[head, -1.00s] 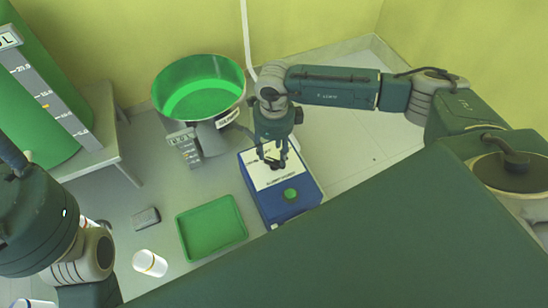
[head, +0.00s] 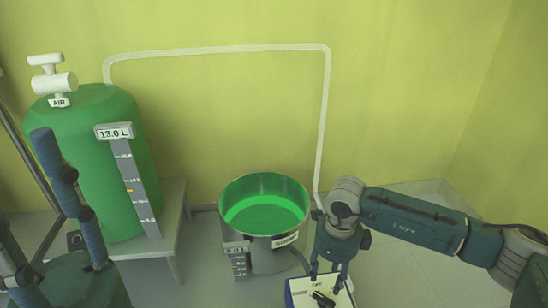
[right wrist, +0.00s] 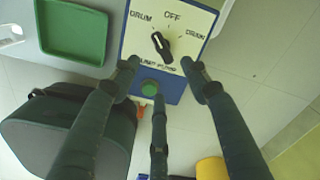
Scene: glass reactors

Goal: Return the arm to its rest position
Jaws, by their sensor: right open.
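My right gripper (head: 329,280) is open above the pump box (head: 292,292), which has a white top panel and blue sides. The right wrist view shows the gripper's spread fingers (right wrist: 162,75) near the panel's black selector knob (right wrist: 161,45). The knob's white line tilts up and left, between the "DRUM" and "OFF" labels. A green button (right wrist: 150,88) sits below it. Nothing is held. My right arm reaches in from the right of the head view.
A green tank (head: 85,120) marked 13.0 L stands on a grey stand (head: 175,215) at the left. A white pipe (head: 220,49) runs from it along the wall. An open vessel with green liquid (head: 265,210) stands left of my right gripper. A green tray (right wrist: 75,32) lies beside the pump box.

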